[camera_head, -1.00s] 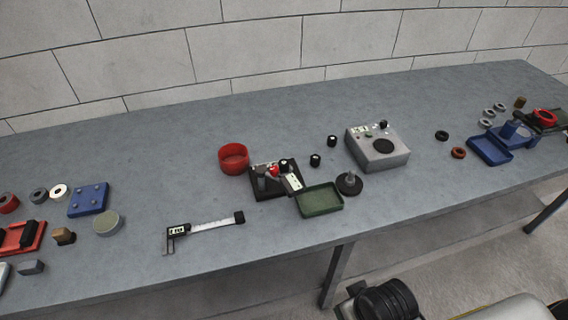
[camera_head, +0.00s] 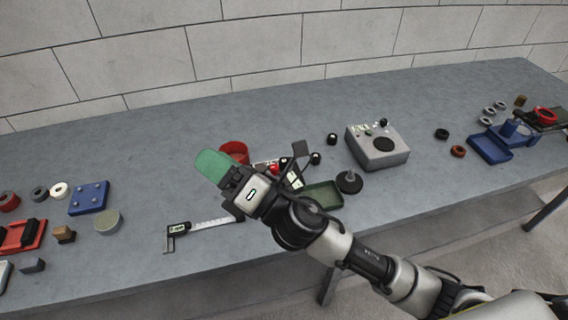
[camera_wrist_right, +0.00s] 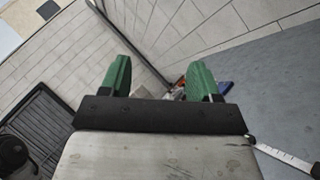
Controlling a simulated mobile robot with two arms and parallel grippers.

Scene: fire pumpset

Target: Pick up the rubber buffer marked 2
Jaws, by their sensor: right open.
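Small black cylinders that look like rubber buffers stand near the middle of the table. One black cylinder (camera_head: 332,139) is left of the grey box, and another black cylinder (camera_head: 316,158) is nearer to me. A third is partly seen in the dark tray, which my right arm largely covers. I cannot read a number 2 on any of them. My right gripper (camera_head: 214,167) is open above the table, its green fingers pointing left by the red bowl. Its two green fingers (camera_wrist_right: 160,77) are apart and empty in the right wrist view. My left gripper is not seen.
A red bowl (camera_head: 233,150) stands behind the gripper. A green tray (camera_head: 326,194) and a black stand (camera_head: 349,182) lie by my arm. A grey box (camera_head: 378,148) is further right. A caliper (camera_head: 205,225) lies in front. The table's back left is clear.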

